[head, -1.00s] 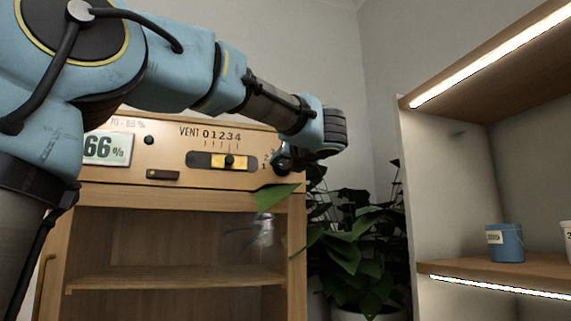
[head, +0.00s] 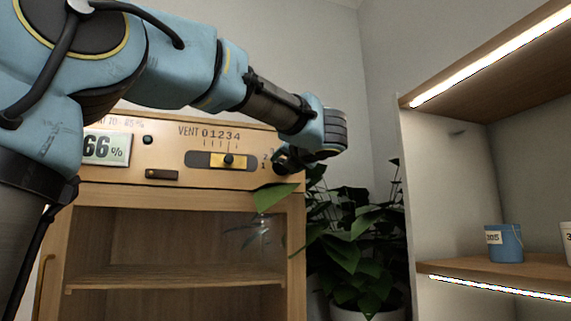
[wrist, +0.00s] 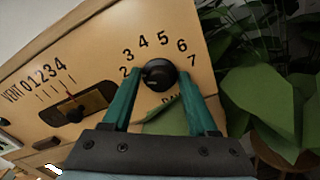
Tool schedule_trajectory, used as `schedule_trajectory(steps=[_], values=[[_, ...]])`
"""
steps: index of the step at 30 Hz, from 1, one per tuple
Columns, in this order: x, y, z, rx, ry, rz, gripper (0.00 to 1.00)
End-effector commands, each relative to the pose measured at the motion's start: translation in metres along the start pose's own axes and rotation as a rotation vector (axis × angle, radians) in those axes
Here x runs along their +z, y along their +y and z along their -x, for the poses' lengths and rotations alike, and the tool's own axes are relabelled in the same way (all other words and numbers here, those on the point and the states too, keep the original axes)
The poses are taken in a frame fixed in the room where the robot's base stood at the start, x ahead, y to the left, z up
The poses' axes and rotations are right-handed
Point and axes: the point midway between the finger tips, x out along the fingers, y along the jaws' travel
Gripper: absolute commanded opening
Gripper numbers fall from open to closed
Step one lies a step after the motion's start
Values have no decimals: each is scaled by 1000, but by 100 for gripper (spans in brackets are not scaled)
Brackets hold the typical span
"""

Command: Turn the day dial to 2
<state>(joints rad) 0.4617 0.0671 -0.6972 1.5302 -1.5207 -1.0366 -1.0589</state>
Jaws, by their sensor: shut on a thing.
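The day dial (wrist: 159,74) is a round black knob on the wooden panel. Numbers 2 to 7 arc around it, and the spot for 1 is hidden behind a finger. My gripper (wrist: 158,72) has its two teal fingers on either side of the knob, shut on it. I cannot clearly make out which number the dial's mark faces. In the head view my gripper (head: 284,160) is at the panel's right end, and my wrist largely covers the dial there.
The vent slider (head: 228,161) and a 66% display (head: 103,148) are left of the dial. A green leaf (wrist: 168,122) overlaps the panel below the dial and partly covers its label. A leafy plant (head: 355,235) stands right of the cabinet. A shelf (head: 490,268) holds a blue pot (head: 505,243).

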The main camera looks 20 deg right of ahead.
Motion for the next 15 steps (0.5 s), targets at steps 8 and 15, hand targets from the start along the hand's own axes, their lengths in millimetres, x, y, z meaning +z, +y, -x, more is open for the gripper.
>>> schedule_trajectory(steps=[8, 15], values=[[-1, 0, 0, 0, 2, 0, 71], [0, -1, 8, -1, -1, 1, 71]])
